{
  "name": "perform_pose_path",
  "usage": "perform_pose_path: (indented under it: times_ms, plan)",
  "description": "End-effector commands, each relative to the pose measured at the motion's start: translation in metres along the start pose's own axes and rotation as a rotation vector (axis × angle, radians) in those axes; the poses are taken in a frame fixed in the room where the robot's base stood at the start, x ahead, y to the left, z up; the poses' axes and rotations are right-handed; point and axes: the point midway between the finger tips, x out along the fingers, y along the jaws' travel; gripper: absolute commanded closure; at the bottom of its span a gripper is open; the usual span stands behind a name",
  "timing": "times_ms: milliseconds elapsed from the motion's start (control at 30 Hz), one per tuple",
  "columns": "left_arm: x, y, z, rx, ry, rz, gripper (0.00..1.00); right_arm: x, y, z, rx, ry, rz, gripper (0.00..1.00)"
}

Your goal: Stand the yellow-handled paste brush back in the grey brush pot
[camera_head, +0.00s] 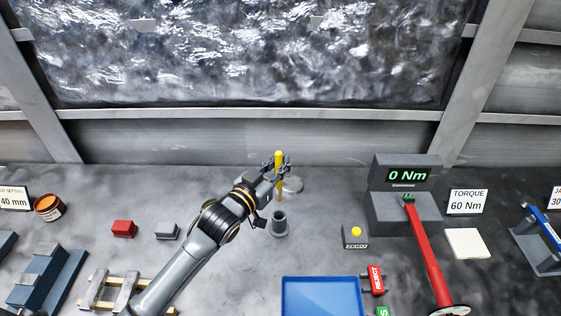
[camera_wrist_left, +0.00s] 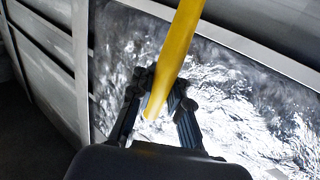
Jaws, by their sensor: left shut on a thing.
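The yellow-handled paste brush (camera_head: 278,160) is held about upright in my left gripper (camera_head: 282,168), which is shut on its yellow handle. In the left wrist view the yellow handle (camera_wrist_left: 180,45) runs between the two fingers of the gripper (camera_wrist_left: 162,100). The brush's bristle end cannot be made out. The grey brush pot (camera_head: 279,224) stands on the bench, just below the brush in the head view, and its dark mouth shows. I cannot tell the exact height of the brush over the bench. My right gripper is not in view.
A round metal lid or tin (camera_head: 292,184) lies behind the pot. A blue tray (camera_head: 321,282) is in front, with a red REJECT block (camera_head: 376,279) beside it. A yellow-button box (camera_head: 355,240) and the torque tester (camera_head: 386,207) with a red wrench (camera_head: 425,250) stand to the right.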

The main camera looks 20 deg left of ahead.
Motion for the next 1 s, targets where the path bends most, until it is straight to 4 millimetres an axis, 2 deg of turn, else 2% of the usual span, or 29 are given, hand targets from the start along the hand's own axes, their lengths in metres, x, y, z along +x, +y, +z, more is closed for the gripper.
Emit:
perform_pose_path:
  times_ms: [100,200,700,1000]
  plan:
    - [0.0,0.0,-0.003,-0.001,-0.001,-0.013,1.0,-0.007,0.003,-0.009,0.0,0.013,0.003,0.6]
    - [0.0,0.0,0.009,0.001,-0.001,-0.012,1.0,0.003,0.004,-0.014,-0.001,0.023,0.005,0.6]
    - [0.001,0.0,0.054,0.001,-0.002,-0.012,1.0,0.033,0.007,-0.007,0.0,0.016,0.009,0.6]
    - [0.001,0.0,0.058,0.001,-0.001,-0.011,1.0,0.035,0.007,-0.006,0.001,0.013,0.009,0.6]
